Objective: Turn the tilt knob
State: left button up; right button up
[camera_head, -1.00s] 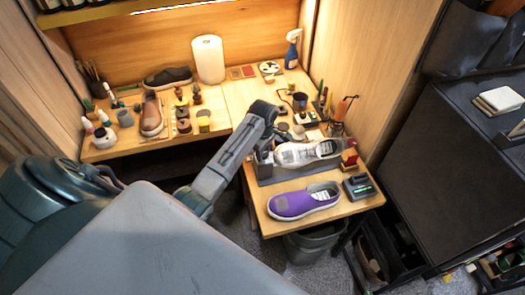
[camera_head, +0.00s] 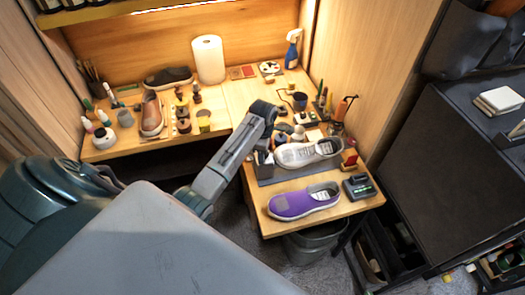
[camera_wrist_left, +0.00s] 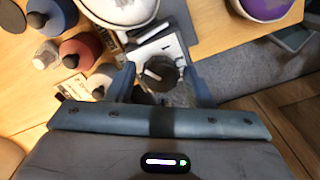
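In the left wrist view, a dark round knob (camera_wrist_left: 161,74) with a pale bar-shaped mark sits in front of a white panel. The fingers of my left gripper (camera_wrist_left: 160,80) stand on either side of it. Whether they press on it is not clear. In the head view, my left gripper (camera_head: 263,156) is at the left end of a dark shoe stand (camera_head: 300,173), and the knob is hidden. A white and grey sneaker (camera_head: 308,153) rests on the stand. My right gripper is out of view.
A purple shoe (camera_head: 304,202) lies in front of the stand, with a small dark device (camera_head: 358,187) to its right. Bottles (camera_wrist_left: 81,52) stand close to the left finger. A bin (camera_head: 313,243) is below the table edge.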

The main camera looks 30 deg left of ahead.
pick_arm(q)
jog(key=m, duration=1)
jog(key=shift+m, duration=0.3)
jog(key=m, duration=0.3)
jog(key=shift+m, duration=0.4)
jog(key=m, duration=1.3)
jog(key=shift+c, duration=0.2)
